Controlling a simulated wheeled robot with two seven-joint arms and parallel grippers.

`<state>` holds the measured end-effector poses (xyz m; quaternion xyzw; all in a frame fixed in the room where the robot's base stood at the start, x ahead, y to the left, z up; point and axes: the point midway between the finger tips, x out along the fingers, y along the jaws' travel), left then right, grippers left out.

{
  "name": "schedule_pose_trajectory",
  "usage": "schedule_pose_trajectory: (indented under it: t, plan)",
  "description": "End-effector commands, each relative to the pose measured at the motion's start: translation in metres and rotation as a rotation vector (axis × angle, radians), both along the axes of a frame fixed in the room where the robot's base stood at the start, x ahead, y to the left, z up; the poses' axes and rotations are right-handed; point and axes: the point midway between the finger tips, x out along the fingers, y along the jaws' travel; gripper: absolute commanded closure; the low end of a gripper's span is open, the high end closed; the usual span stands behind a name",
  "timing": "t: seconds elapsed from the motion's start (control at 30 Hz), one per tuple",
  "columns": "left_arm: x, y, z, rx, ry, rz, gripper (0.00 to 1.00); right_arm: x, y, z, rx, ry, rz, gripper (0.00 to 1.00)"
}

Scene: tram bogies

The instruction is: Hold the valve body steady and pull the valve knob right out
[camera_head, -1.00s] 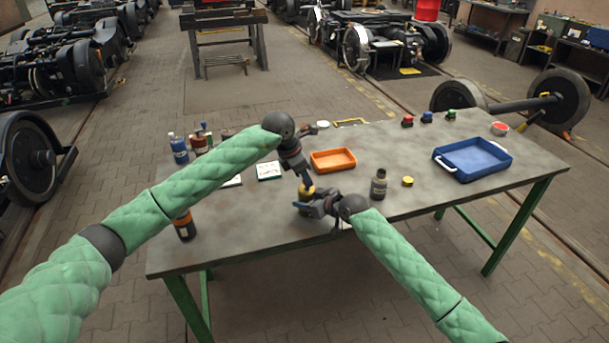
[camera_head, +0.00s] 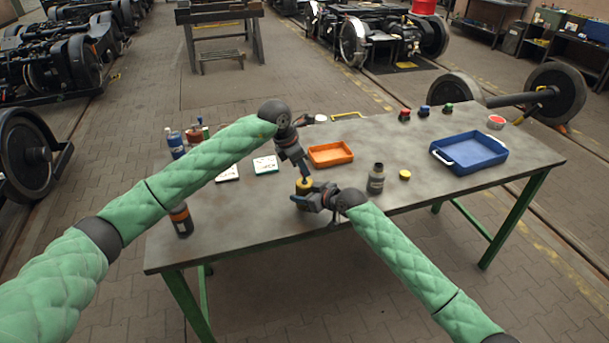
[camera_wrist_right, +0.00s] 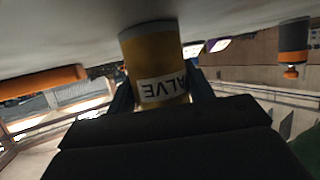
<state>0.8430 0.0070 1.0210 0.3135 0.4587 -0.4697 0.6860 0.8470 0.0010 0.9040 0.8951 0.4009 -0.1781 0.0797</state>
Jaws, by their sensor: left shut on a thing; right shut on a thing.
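The valve body (camera_head: 304,187) is a yellow cylinder near the front edge of the table, in the middle of the head view. In the right wrist view the valve body (camera_wrist_right: 157,62) appears upside down, with a VALVE label and a grey rim. My right gripper (camera_head: 307,201) is shut around it from the right, with one finger on each side. My left gripper (camera_head: 303,180) comes down from above and is shut at the top of the valve. The valve knob is hidden by the left fingers; I cannot tell how far it sits in the body.
An orange tray (camera_head: 331,154) lies just behind the valve. A dark bottle (camera_head: 376,179) and a yellow cap (camera_head: 405,174) stand to its right. A blue tray (camera_head: 469,151) is farther right. An orange-banded bottle (camera_head: 181,220) stands at the left.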

Motion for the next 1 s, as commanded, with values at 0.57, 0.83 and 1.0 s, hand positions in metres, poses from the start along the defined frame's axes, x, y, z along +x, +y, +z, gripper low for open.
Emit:
schedule_pose_trajectory:
  t: [0.57, 0.83, 1.0]
  plan:
    - [0.001, 0.001, 0.015, -0.001, -0.001, 0.003, 0.95, -0.001, 0.0, -0.001, -0.001, 0.002, 0.001, 0.74]
    - [0.001, 0.001, 0.016, 0.0, -0.001, 0.003, 0.95, -0.001, 0.0, -0.002, -0.001, 0.002, 0.001, 0.74]
    - [0.001, 0.001, 0.016, 0.001, -0.001, 0.002, 0.72, -0.001, 0.0, -0.002, -0.001, 0.002, 0.001, 0.74]
